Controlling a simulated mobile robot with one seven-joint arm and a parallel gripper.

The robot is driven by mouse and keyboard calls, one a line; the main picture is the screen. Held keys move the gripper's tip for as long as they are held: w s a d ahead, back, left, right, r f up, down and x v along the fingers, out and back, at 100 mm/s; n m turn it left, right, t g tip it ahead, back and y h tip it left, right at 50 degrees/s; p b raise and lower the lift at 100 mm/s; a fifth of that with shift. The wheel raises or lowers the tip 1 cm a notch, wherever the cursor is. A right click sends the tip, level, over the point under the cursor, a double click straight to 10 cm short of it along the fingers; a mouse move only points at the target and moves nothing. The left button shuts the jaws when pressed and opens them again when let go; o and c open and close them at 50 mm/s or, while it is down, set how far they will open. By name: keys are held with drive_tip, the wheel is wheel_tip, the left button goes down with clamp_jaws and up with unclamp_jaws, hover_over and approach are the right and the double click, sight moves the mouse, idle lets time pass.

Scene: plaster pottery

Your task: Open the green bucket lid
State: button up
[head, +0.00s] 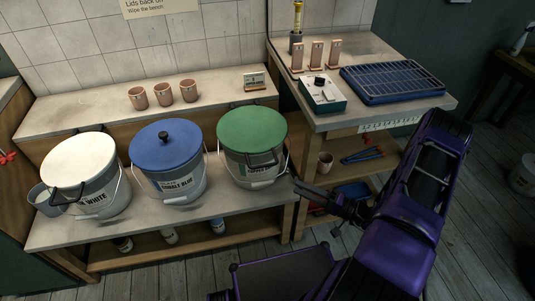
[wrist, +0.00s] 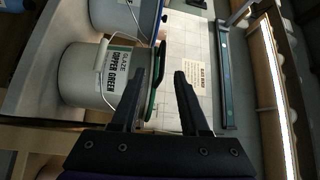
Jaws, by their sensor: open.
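In the wrist view, turned sideways, that bucket (wrist: 78,75) carries a "green" label. The lid's thin rim (wrist: 151,104) and the dark handle (wrist: 161,62) show between my two fingers. My gripper (head: 303,191) is open and empty, to the right of the bucket in the head view; its fingers also show in the wrist view (wrist: 156,82). I cannot tell exactly how far the fingertips are from the handle.
A blue-lidded bucket (head: 165,170) and a white-lidded bucket (head: 85,185) stand to the left on the same bench (head: 225,203). Terracotta cups (head: 163,94) and a small framed card (head: 254,80) are on the ledge behind. A higher worktop (head: 385,110) is at the right.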

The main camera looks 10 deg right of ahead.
drive_tip(key=w+a+r+t, duration=0.1)
drive_tip(key=w+a+r, duration=0.1)
drive_tip(key=w+a, duration=0.9)
drive_tip(key=shift+w+a+r+m+h+p, duration=0.25)
drive_tip(key=shift+w+m+h+p, duration=0.05)
drive_tip(key=shift+w, duration=0.55)
clamp_jaws()
drive_tip(key=shift+r, duration=0.1)
idle(0.6)
